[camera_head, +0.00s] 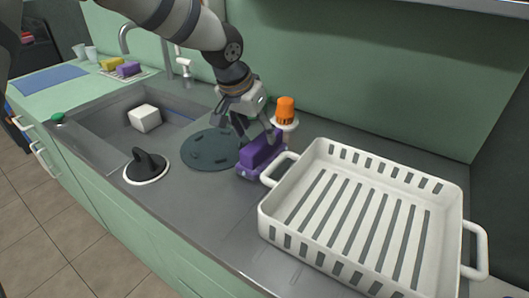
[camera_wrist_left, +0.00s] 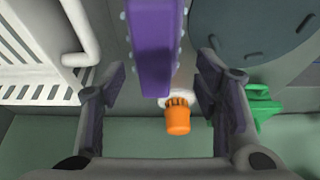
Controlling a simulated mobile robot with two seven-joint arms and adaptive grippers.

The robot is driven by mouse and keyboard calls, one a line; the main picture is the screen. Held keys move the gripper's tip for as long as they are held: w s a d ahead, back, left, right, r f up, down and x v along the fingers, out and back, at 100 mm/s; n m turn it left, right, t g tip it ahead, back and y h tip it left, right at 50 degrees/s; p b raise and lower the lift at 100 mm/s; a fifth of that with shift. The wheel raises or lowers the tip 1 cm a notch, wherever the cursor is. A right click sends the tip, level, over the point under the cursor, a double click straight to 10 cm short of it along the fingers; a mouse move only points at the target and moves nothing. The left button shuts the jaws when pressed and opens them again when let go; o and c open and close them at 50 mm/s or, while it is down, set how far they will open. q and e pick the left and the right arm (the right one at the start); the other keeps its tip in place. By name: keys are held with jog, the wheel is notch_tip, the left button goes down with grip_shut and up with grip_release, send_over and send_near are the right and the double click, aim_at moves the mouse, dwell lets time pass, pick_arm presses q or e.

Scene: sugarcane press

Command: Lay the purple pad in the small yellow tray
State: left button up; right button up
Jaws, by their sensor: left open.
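A purple block-shaped piece (camera_head: 262,150), seemingly the pad, stands on a purple base on the counter, left of the white basket. My left gripper (camera_head: 255,133) is open just above and behind it. In the left wrist view the purple piece (camera_wrist_left: 153,45) lies ahead, between the lines of the open fingers (camera_wrist_left: 160,88); no grip on it shows. Another purple piece (camera_head: 128,69) lies beside a yellow piece (camera_head: 110,63) on a pale rack at the far left. I cannot tell whether the yellow piece is the small tray. My right gripper is out of view.
A large white slotted basket (camera_head: 283,195) fills the right of the counter. An orange-capped item (camera_head: 286,110) stands behind the purple piece. A round dark mat (camera_head: 208,150), a black-knobbed lid (camera_head: 147,168) and a sink with a white block (camera_head: 145,118) lie to the left.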

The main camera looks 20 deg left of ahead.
aim_at(262, 139)
pick_arm(q)
jog(key=x, duration=0.4)
jog(key=shift+w+d+f, duration=0.15)
jog(key=shift+d+f, duration=0.05)
jog(key=shift+d, duration=0.1)
jog(key=shift+r, duration=0.15)
jog(key=shift+c, duration=1)
grip_shut()
